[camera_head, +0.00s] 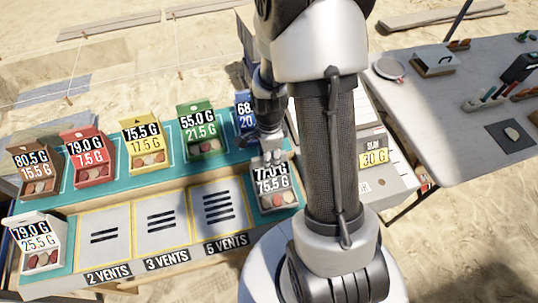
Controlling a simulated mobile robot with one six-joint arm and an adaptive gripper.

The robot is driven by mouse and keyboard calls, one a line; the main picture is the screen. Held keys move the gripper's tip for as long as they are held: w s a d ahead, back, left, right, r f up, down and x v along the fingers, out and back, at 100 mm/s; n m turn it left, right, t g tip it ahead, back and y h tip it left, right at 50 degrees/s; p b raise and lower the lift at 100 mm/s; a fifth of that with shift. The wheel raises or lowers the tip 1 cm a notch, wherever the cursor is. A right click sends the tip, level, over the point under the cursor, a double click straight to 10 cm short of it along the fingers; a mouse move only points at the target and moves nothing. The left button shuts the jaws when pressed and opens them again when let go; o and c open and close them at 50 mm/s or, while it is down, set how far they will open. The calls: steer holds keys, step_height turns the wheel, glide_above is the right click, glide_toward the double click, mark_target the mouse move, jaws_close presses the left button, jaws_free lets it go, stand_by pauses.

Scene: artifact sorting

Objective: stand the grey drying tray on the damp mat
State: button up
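A grey-white box-like tray (274,201) with a weight label and several small reddish and pale pieces stands upright at the right end of the front row. It may be the grey drying tray. My gripper (271,156) is at the top edge of its label board, pointing down. The fingers are small and partly merge with the label, so I cannot tell whether they are closed on it. No mat is marked as damp. Teal mat surface (62,262) shows under the trays, and a dark square mat (496,133) lies on the right table with a pale piece on it.
Brown (36,171), red (87,157), yellow (145,144), green (202,132) and blue (243,110) trays line the back row. A white tray (35,245) stands front left. Panels marked 2, 3 and 5 vents (218,211) are bare. A grey scale (384,178) stands right of my arm.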

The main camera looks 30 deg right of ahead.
steer(key=s+a+r+n+t+p, duration=0.1)
steer(key=a+r+n, duration=0.15)
steer(key=r, duration=0.55)
steer(key=s+a+r+n+t+p, duration=0.15)
steer(key=r+n, duration=0.25)
steer(key=r, duration=0.5)
steer(key=s+a+r+n+p, duration=0.15)
steer(key=r+n, duration=0.25)
steer(key=r, duration=0.4)
steer(key=s+a+r+n+t, duration=0.2)
steer(key=s+a+r+n, duration=0.3)
steer(key=s+n, duration=0.4)
steer(key=shift+s+r+n, duration=0.3)
steer(key=shift+r+n, duration=0.55)
steer(key=shift+r, duration=0.05)
